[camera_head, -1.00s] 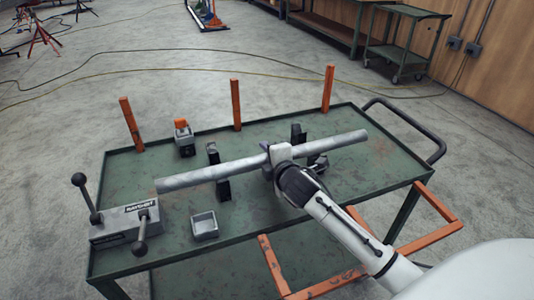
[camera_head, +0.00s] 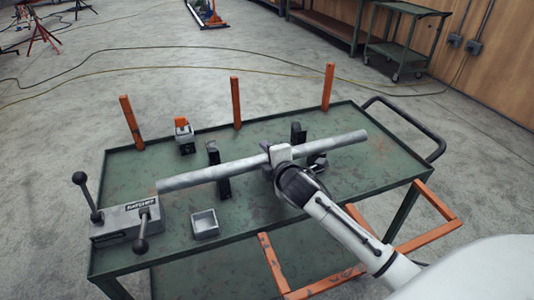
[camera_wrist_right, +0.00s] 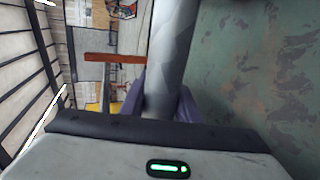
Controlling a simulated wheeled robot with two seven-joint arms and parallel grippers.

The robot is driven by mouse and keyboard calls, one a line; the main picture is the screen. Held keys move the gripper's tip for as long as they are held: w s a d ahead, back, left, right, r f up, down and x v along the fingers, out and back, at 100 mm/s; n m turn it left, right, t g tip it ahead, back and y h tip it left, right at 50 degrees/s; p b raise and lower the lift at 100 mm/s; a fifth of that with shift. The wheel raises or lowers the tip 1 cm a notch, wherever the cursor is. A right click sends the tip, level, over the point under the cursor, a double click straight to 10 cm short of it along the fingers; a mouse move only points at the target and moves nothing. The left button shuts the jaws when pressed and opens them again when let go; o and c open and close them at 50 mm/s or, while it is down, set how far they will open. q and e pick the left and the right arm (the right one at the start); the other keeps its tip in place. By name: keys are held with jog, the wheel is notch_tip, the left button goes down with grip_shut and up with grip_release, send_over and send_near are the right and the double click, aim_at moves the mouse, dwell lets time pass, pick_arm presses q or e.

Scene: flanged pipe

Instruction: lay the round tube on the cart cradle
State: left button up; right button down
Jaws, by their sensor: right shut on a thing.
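The round tube (camera_head: 215,171) is a long grey metal pipe that lies across the green cart (camera_head: 115,210) in the head view, running from left to upper right. Black cradle supports (camera_head: 222,188) show below it on the cart top; I cannot tell whether the tube touches them. My right gripper (camera_head: 279,152) is shut around the tube near its middle. In the right wrist view the tube (camera_wrist_right: 172,55) runs between the purple fingers (camera_wrist_right: 163,105). My left gripper is not in view.
A grey lever box (camera_head: 125,220) with black-knobbed handles stands at the cart's left end, near a small square tray (camera_head: 205,224). An orange-topped block (camera_head: 184,133) sits farther back. Orange posts (camera_head: 236,103) rise along the far edge. The cart's right end is mostly clear.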

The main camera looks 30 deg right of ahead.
jog(key=c, duration=1.3)
grip_release()
jog(key=shift+o, duration=0.2)
jog(key=shift+f, duration=0.3)
jog(key=p+v, duration=0.1)
jog(key=v, duration=0.9)
jog(key=shift+s+r, duration=0.1)
jog(key=shift+r, duration=0.15)
jog(key=shift+a+r, duration=0.1)
